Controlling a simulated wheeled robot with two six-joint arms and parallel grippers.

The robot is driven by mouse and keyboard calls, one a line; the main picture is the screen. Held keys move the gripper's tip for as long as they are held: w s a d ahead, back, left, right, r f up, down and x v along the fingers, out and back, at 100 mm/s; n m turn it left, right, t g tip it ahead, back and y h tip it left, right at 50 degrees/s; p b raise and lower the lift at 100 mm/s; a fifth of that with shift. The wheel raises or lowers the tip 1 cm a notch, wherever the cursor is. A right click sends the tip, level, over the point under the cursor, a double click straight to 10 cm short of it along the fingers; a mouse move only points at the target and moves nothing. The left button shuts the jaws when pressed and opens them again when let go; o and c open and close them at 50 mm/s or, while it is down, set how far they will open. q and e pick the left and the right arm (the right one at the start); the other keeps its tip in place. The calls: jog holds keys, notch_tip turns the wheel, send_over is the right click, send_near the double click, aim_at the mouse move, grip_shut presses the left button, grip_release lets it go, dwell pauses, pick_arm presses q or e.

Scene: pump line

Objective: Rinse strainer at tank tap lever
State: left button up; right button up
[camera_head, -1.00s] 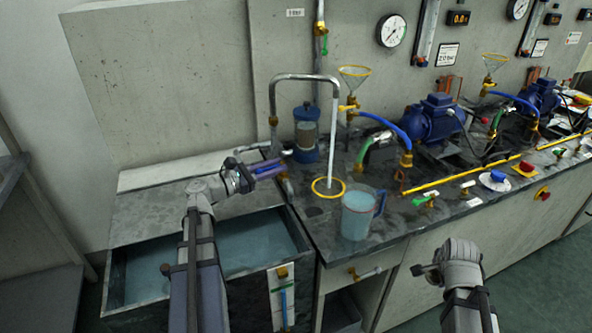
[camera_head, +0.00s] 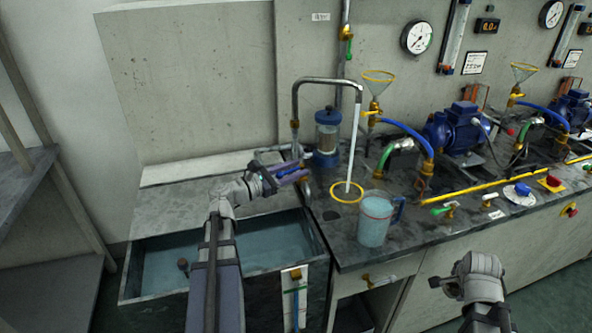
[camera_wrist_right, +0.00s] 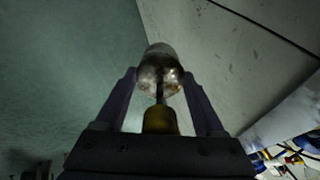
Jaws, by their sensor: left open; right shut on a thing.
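My right gripper (camera_wrist_right: 160,82) is shut on the strainer (camera_wrist_right: 159,64), a small greyish metal cylinder with a brass end (camera_wrist_right: 160,119), seen in the right wrist view. In the head view my right arm (camera_head: 478,275) is in front of the cabinets, well right of the tank; the strainer is not clear there. The water tank (camera_head: 160,277) stands at lower left. My left gripper (camera_head: 290,175) is open at the tank's back right corner, beside a small brass tap (camera_head: 307,190) at the bench edge. The gripper partly hides the tap, and I cannot clearly separate its lever from the fingers.
A jug of bluish water (camera_head: 375,222) stands near the bench's front edge. Behind it, a bent pipe (camera_head: 330,81) ends over a yellow ring (camera_head: 347,192). A blue canister (camera_head: 327,140) stands behind the tap. The floor by the cabinets is clear.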

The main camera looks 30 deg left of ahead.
pick_arm(q)
jog(key=shift+s, duration=0.1)
jog(key=v, duration=1.1)
jog(key=shift+s+a, duration=0.25)
jog(key=shift+s, duration=0.1)
